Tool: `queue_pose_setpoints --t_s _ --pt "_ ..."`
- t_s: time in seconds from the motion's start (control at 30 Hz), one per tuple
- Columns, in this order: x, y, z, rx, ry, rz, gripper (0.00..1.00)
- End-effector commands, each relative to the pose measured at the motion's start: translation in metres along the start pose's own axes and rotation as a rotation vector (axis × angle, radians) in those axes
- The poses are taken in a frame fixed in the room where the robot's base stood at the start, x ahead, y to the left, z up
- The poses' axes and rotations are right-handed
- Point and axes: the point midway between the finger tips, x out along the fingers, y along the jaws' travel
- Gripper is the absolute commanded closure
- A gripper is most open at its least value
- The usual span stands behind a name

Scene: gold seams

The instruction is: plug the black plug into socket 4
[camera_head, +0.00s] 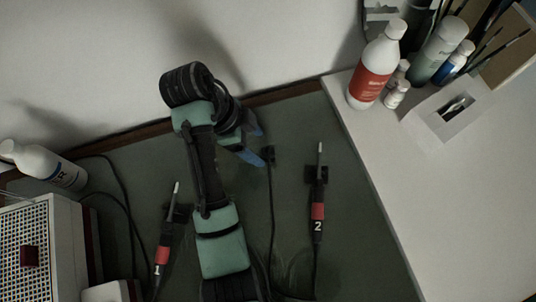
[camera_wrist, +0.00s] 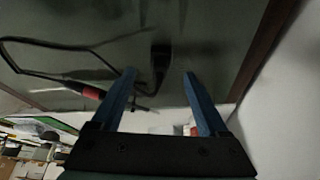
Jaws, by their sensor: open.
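The black plug (camera_head: 268,153) is a small dark block at the top of a black cable on the dark green mat, just right of my gripper (camera_head: 257,144). My gripper's blue fingers are open and empty. In the wrist view, a dark block that looks like the plug (camera_wrist: 160,54) lies beyond and between the spread fingertips of my gripper (camera_wrist: 159,74). I cannot tell whether a finger touches it. No socket marked 4 can be made out in either view.
Red-banded pen-like tools marked 1 (camera_head: 163,255) and 2 (camera_head: 317,212) lie either side of my arm. A white box with a grille (camera_head: 30,235) and a white bottle (camera_head: 45,163) are left. A red-labelled bottle (camera_head: 374,72) stands on the white surface right.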

Motion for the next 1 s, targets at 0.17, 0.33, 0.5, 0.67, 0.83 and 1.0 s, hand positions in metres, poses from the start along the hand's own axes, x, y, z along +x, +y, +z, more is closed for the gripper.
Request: queue_pose_setpoints --t_s 0.17,0.33,0.5,0.67,0.83,1.0 --pt "0.0 0.0 0.0 0.0 0.0 0.0 0.22" --pt "0.003 0.0 0.0 0.001 0.0 0.0 0.22" --pt "0.024 0.001 -0.004 0.002 0.0 0.003 0.22" --pt "0.045 0.001 -0.006 0.0 0.001 0.002 0.22" --pt "0.052 0.001 -0.006 0.001 0.0 0.0 0.22" --pt "0.052 0.001 -0.006 0.001 0.0 0.0 0.22"
